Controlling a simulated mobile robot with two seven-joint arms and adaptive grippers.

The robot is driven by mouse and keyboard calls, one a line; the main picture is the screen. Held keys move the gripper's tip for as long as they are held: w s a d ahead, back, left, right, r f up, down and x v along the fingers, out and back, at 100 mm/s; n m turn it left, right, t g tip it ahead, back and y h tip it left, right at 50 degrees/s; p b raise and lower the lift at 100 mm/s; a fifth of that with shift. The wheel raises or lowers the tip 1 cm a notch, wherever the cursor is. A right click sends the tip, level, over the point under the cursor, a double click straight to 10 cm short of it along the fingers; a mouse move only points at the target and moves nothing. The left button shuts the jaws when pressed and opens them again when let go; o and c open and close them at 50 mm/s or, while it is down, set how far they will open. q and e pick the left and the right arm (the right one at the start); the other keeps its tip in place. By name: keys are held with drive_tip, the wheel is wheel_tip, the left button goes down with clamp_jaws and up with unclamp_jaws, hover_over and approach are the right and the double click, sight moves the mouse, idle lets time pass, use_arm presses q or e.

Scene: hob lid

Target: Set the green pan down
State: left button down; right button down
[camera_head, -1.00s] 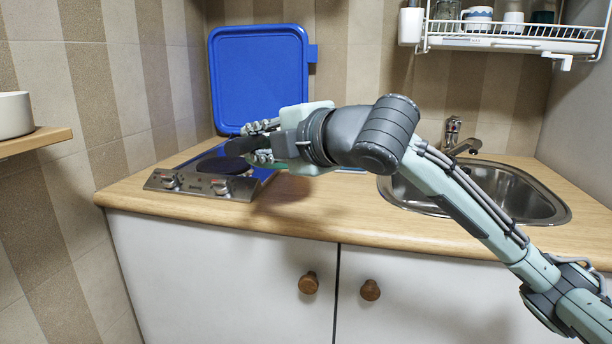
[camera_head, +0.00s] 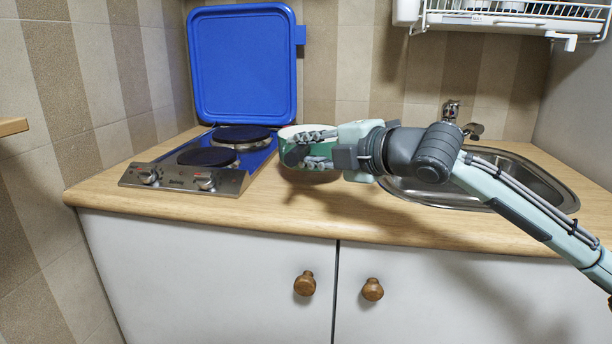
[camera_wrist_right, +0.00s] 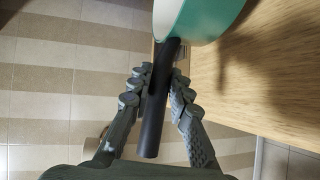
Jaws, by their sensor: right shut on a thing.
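The green pan (camera_head: 293,165) is over the wooden worktop just right of the hob, mostly hidden behind my right gripper in the head view. My right gripper (camera_head: 318,149) is shut on the pan's black handle. In the right wrist view, the handle (camera_wrist_right: 153,120) lies between the fingers of my right gripper (camera_wrist_right: 160,88). The pan's green side and pale inside (camera_wrist_right: 208,14) show at the top. A shadow on the wood apart from the pan suggests it is held above the worktop. My left gripper is not in view.
The hob (camera_head: 180,175) has two dark plates, both bare, and its blue lid (camera_head: 245,65) stands open behind. The sink (camera_head: 520,190) and tap (camera_head: 452,112) are to the right. A dish rack (camera_head: 490,20) hangs above. The worktop (camera_head: 290,215) in front is clear.

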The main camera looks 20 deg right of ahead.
drive_tip(key=shift+d+f, duration=0.1)
drive_tip(key=shift+d, duration=0.05)
wheel_tip(320, 180, down, 3)
drive_tip(key=shift+f+b, duration=0.15)
drive_tip(key=shift+b, duration=0.15)
drive_tip(key=shift+f, duration=0.2)
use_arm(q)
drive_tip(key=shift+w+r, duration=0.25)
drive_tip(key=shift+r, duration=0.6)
use_arm(e)
drive_tip(key=shift+f, duration=0.1)
drive_tip(key=c, duration=1.4)
unclamp_jaws()
drive_tip(key=shift+f, duration=0.15)
